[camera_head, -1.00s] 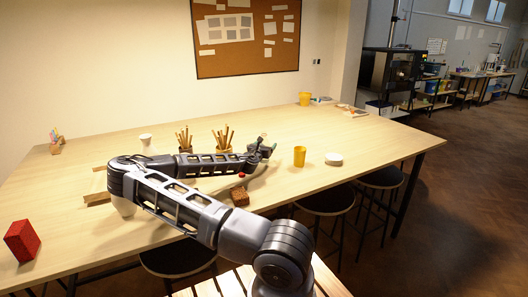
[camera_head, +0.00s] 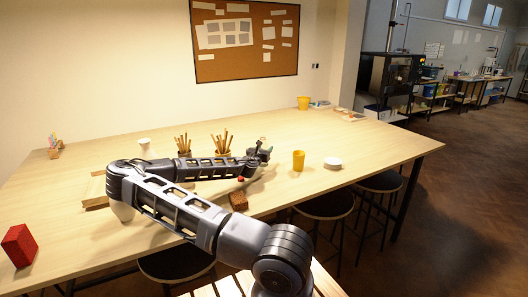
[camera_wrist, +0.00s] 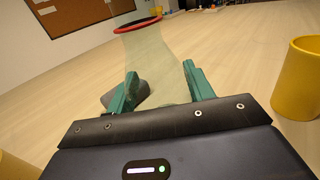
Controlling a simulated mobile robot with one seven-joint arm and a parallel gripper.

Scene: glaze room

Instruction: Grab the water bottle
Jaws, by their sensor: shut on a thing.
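In the wrist view, my gripper (camera_wrist: 160,82) has its green fingers closed around a translucent, pale green body that I take to be the water bottle (camera_wrist: 160,62). It widens away from the fingers to a red ring (camera_wrist: 137,25) at its far end. In the head view my gripper (camera_head: 262,152) is small, over the middle of the table just right of the pencil pots. The bottle cannot be made out clearly there. A grey object (camera_wrist: 125,95) lies behind the left finger in the wrist view; I cannot tell what it is.
A yellow cup (camera_head: 298,160) stands right of my gripper, with a white bowl (camera_head: 332,163) beyond it. Pencil pots (camera_head: 184,146) stand behind my arm. A brown block (camera_head: 238,201) is near the front edge of the table (camera_head: 385,150), and a red block (camera_head: 20,245) at left.

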